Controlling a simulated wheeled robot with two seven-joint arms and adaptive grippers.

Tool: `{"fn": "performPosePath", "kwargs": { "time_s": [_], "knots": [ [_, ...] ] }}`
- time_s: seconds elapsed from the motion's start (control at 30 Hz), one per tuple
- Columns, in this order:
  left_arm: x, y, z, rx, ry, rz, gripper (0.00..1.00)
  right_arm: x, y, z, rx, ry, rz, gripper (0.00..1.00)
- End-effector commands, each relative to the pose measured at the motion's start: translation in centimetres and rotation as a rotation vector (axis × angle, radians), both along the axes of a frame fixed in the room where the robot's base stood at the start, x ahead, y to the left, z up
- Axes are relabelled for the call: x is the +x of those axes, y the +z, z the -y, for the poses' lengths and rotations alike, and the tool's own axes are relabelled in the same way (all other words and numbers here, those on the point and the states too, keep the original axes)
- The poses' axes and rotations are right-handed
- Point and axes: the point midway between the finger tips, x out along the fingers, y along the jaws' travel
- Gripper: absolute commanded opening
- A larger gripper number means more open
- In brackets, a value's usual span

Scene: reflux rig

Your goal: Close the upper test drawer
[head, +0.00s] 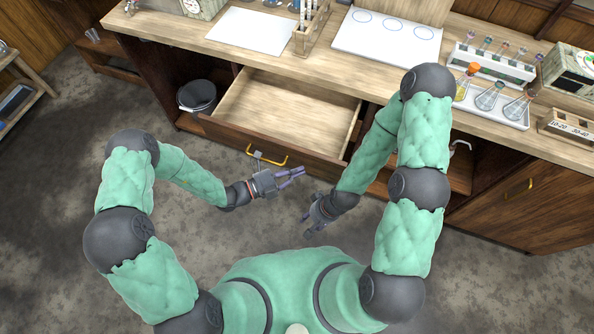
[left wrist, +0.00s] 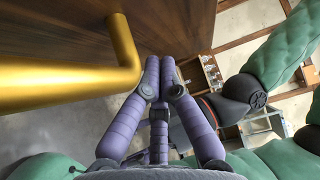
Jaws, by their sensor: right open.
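The upper test drawer (head: 285,110) stands pulled out from under the bench, with its empty pale wooden inside showing. Its dark front bears a yellow bar handle (head: 284,160), which shows large and close at the left of the left wrist view (left wrist: 60,85). My left gripper (head: 303,172) is just in front of the drawer front, right of the handle and apart from it. Its purple fingers (left wrist: 160,62) come together at the tips with nothing between them. My right gripper (head: 305,224) is open and empty, lower and nearer my body.
The bench top (head: 230,68) carries a white sheet (head: 252,30), a board with blue circles (head: 388,38), test tubes and a tray of flasks (head: 488,100). A dark bin (head: 197,97) stands left of the drawer. My right forearm passes close to the drawer's right end.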

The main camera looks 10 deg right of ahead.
Motion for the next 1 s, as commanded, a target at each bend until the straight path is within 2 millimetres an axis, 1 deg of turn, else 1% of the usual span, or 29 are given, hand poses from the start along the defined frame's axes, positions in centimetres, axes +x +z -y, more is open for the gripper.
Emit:
{"fn": "performPosePath", "kwargs": {
  "time_s": [0.13,0.47,0.57,0.63,0.77,0.87,1.0],
  "knots": [
    [0.4,0.0,0.3,0.0,-0.001,0.001,0.0,0.0,-0.2,0.0,0.0,0.0,0.0,0.43],
    [0.5,0.1,0.3,0.0,-0.001,0.001,0.0,0.0,-0.1,0.0,0.0,0.0,0.0,0.43],
    [0.9,0.1,0.5,0.001,-0.002,0.002,0.0,0.0,-0.1,0.0,0.0,0.0,0.0,0.43],
    [1.5,0.1,0.9,0.001,-0.002,0.003,0.0,0.0,-0.1,0.0,0.0,0.0,0.0,0.43],
    [3.6,0.1,2.2,0.0,-0.003,0.005,0.0,0.0,0.0,0.0,0.0,0.0,0.0,0.43],
    [5.9,0.1,3.5,0.001,-0.004,0.007,0.0,0.0,-0.1,0.0,0.0,0.0,0.0,0.43],
    [9.8,-0.1,5.8,0.0,-0.003,0.008,0.0,0.0,-0.7,0.0,0.0,0.0,0.0,0.43]
  ]
}}
